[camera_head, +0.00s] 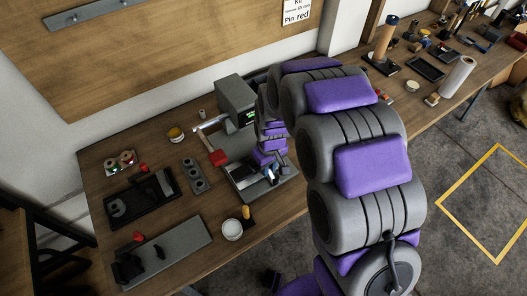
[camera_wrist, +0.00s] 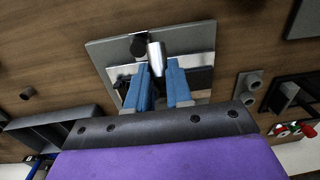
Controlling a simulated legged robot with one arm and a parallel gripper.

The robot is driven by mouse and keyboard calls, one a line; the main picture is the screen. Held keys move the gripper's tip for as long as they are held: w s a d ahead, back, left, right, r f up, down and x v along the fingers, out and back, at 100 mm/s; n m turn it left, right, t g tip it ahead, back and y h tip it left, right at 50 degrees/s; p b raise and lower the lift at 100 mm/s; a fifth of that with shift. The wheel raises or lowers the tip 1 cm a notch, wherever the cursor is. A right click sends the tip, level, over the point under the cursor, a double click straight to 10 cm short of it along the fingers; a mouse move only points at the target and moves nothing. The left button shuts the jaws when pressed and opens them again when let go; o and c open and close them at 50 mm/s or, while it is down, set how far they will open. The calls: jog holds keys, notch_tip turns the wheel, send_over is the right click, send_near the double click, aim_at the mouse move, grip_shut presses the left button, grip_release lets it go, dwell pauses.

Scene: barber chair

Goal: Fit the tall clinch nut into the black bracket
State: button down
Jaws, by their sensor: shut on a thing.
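My gripper (camera_wrist: 159,66) has its two blue fingers closed on a shiny silver cylinder, likely the tall clinch nut (camera_wrist: 156,54). The nut projects past the fingertips over a grey plate (camera_wrist: 103,48). A dark part (camera_wrist: 200,79), perhaps the black bracket, shows partly behind the fingers on the bright area of that plate. A short black cylinder (camera_wrist: 138,44) is just left of the nut. In the head view my gripper (camera_head: 271,173) is at the plate below the grey press (camera_head: 236,96); the nut is too small to make out. Contact between nut and bracket cannot be told.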

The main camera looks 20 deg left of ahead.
jog(key=s+d, duration=0.3)
jog(key=s, duration=0.2)
jog(key=w+f+n+t+y+p, duration=0.1)
jog(key=w+t+y+p, duration=0.25)
jog(key=w, duration=0.55)
jog(key=w+a+r+y, duration=0.1)
jog(key=w+a+r+n+t+y, duration=0.1)
jog(key=a+y, duration=0.1)
jog(key=a+r+y+p, duration=0.1)
jog(key=a+y, duration=0.1)
jog(key=shift+w, duration=0.4)
jog(key=shift+s+a+r+n+t+y, duration=0.1)
jog(key=shift+a+r+n+t+y, duration=0.1)
jog(key=shift+r+y, duration=0.15)
jog(key=shift+a+r+n+t+y, duration=0.1)
jog(key=shift+r+n+y, duration=0.1)
jog(key=shift+r, duration=0.25)
jog(key=shift+a+p, duration=0.1)
jog(key=shift+p, duration=0.3)
jog(key=shift+f+b, duration=1.1)
jog(key=shift+f, duration=1.85)
jog(key=shift+s+p, duration=0.1)
jog(key=shift+p, duration=0.5)
jog(key=shift+f+b, duration=0.35)
jog(key=shift+f, duration=0.75)
